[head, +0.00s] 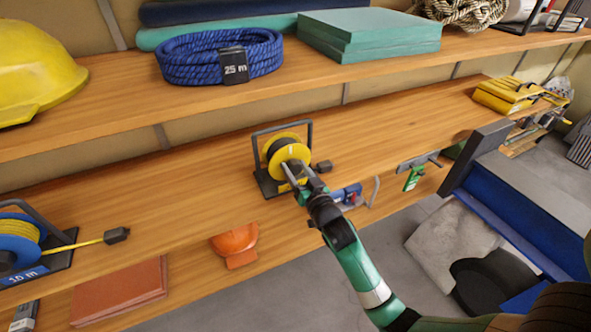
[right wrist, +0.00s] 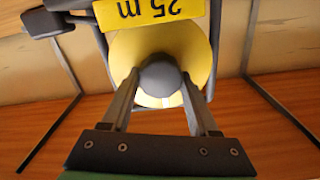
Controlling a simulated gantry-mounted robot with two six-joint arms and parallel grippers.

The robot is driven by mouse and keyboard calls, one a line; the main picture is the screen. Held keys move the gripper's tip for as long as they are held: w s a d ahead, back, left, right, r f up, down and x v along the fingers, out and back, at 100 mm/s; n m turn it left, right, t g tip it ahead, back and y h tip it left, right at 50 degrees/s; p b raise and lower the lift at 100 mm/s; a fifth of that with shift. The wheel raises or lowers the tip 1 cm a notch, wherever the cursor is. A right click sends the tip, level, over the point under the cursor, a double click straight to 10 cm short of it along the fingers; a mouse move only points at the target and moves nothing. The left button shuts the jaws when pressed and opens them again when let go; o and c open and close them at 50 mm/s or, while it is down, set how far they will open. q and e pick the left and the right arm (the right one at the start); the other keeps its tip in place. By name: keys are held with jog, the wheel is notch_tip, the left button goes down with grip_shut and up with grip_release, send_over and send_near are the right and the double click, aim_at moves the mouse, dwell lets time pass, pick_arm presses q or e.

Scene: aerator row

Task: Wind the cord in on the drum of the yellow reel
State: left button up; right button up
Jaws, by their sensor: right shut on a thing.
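The yellow reel (head: 287,148) stands upright on the middle wooden shelf in a dark frame, with dark cord on its drum. A dark plug (head: 323,167) sits just to the right of the reel, close to its frame. My right gripper (head: 293,174) reaches the front of the reel from below right. In the right wrist view its fingers (right wrist: 160,88) are shut on the round grey knob (right wrist: 160,75) in front of the yellow disc (right wrist: 130,48). A yellow "25 m" label (right wrist: 152,10) shows there upside down. My left gripper is not in view.
A blue reel (head: 18,240) with yellow cord and a plug stands at the left. The shelf is clear beside the yellow reel.

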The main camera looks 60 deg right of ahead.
dwell(0.3)
jog(key=o, duration=1.4)
jog(key=shift+s+a, duration=0.3)
jog(key=shift+s, duration=0.05)
jog(key=p+v, duration=0.2)
jog(key=v, duration=0.8)
jog(key=shift+s+a, duration=0.2)
jog(key=shift+s, duration=0.1)
jog(key=shift+w+r, duration=0.1)
